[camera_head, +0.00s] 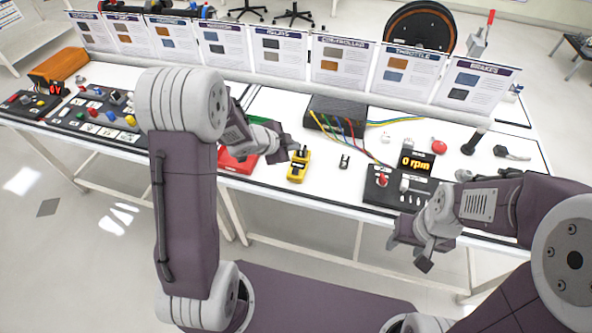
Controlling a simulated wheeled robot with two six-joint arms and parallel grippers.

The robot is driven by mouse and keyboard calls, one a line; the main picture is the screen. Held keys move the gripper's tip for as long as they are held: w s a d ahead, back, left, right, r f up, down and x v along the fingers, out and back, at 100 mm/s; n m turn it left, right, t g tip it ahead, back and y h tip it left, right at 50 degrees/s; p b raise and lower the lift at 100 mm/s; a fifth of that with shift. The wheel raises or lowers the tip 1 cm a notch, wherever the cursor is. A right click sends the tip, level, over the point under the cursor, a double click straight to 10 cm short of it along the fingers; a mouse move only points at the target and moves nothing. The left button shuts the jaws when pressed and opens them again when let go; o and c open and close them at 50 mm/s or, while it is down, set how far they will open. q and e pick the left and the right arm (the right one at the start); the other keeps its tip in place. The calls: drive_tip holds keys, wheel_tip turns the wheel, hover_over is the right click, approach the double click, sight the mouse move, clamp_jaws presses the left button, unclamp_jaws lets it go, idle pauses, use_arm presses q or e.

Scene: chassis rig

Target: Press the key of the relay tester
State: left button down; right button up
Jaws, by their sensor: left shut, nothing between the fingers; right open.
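A yellow handheld device with a dark face (299,165), which looks like the relay tester, lies on the white table near its front edge. Its key is too small to make out. My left gripper (287,149) is shut and empty, just left of the device's upper end. I cannot tell whether it touches the device. My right gripper (412,252) is open and empty in front of the table's front edge, at the right.
A black box with coloured wires (338,115) stands behind. An rpm display panel (416,163) stands at the right. Info cards (285,50) line the back.

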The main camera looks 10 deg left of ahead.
use_arm(q)
drive_tip(key=b, duration=0.8)
hover_over(293, 172)
wheel_tip(293, 172, down, 8)
drive_tip(key=shift+f, duration=0.1)
drive_tip(key=shift+f+b, duration=0.3)
drive_tip(key=shift+b, duration=0.15)
drive_tip(key=shift+f, duration=0.15)
idle(1.1)
drive_tip(key=shift+f+b, duration=0.3)
drive_tip(key=shift+f+b, duration=0.4)
drive_tip(key=shift+f, duration=0.05)
idle(0.6)
drive_tip(key=shift+r, duration=0.1)
drive_tip(key=shift+r+p, duration=0.8)
drive_tip(key=shift+p, duration=0.2)
